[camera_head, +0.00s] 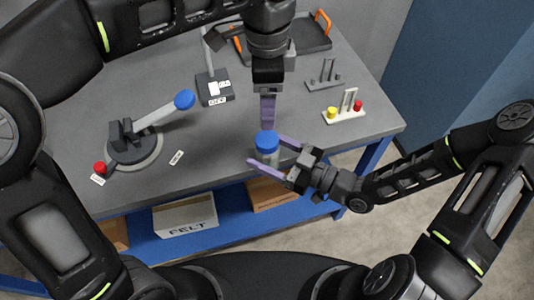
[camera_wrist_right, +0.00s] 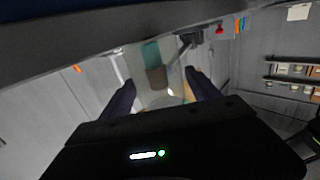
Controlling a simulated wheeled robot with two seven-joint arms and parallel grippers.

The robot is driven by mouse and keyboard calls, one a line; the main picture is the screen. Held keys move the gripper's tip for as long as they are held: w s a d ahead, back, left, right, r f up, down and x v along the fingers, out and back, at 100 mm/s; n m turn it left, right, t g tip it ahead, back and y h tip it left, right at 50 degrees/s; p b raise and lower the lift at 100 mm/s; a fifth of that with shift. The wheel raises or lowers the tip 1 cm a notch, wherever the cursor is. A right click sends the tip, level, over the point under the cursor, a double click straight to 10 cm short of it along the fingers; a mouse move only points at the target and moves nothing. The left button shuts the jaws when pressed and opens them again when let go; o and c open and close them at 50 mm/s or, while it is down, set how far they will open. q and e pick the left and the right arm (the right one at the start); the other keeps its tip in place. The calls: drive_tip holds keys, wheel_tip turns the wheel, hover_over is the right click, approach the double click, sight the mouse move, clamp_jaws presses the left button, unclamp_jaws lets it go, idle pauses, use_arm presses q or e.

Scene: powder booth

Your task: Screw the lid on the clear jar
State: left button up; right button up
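The clear jar (camera_head: 267,157) stands upright near the front edge of the grey table, with the blue lid (camera_head: 267,139) at its top. I cannot tell whether the lid is seated or threaded. My right gripper (camera_head: 265,150) reaches in from the right, its purple fingers spread open on either side of the jar, with the jar partly between them. In the right wrist view its fingers (camera_wrist_right: 160,88) stand apart; the view between them is blurred. My left gripper (camera_head: 267,122) points down just above the lid. Its fingers are seen edge-on, so their opening is hidden.
A round dark fixture (camera_head: 134,146) with a blue-knobbed lever stands at left. A dark block with labels (camera_head: 214,87) stands behind. A white stand with yellow and red knobs (camera_head: 344,114) is at right. A dark tray with orange handles (camera_head: 313,36) is at the back. Boxes sit below.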

sight(278, 157)
drive_tip(key=shift+o, duration=0.8)
drive_tip(key=shift+d, duration=0.1)
drive_tip(key=shift+s+d+f, duration=0.1)
drive_tip(key=shift+s+d, duration=0.1)
drive_tip(key=shift+d, duration=0.1)
drive_tip(key=b+v, duration=0.1)
drive_tip(key=v, duration=0.5)
drive_tip(key=shift+b, duration=0.3)
drive_tip(key=shift+s+d, duration=0.3)
drive_tip(key=shift+d, duration=0.1)
